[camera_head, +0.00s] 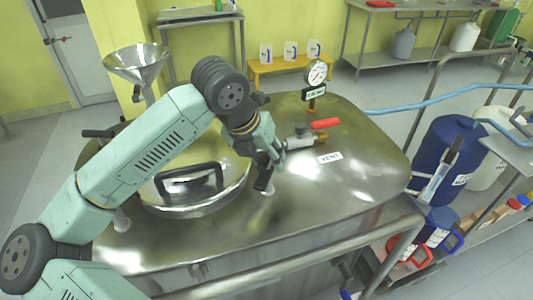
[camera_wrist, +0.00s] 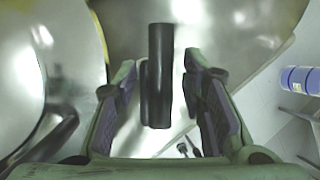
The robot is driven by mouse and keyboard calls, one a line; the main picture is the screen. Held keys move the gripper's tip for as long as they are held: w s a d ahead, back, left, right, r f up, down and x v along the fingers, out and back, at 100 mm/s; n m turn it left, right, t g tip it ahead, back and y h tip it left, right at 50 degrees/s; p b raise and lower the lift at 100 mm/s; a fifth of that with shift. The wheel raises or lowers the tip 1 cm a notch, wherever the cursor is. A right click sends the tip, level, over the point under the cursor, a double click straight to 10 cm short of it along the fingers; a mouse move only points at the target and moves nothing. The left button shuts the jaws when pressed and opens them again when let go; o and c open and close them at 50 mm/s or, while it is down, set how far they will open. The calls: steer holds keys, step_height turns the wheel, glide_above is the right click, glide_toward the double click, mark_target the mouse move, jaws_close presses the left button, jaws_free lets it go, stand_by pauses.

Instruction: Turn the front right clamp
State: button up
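The front right clamp (camera_head: 266,187) sits at the right edge of the round hatch lid (camera_head: 205,207) on the steel vessel top. Its black handle stands up from a pale base. In the wrist view, the black clamp handle (camera_wrist: 160,75) lies between the two fingers of my gripper (camera_wrist: 162,100), with gaps on both sides. My gripper (camera_head: 266,155) is open and close above the clamp in the head view. The fingers partly hide the handle's upper end there.
A black lid handle (camera_head: 190,177) is left of the clamp. A red-handled vent valve (camera_head: 325,123) and a pressure gauge (camera_head: 316,73) stand behind and right. A steel funnel (camera_head: 138,63) rises at the back left. A rail (camera_head: 300,262) runs along the front.

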jaws_close()
stand_by(0.5)
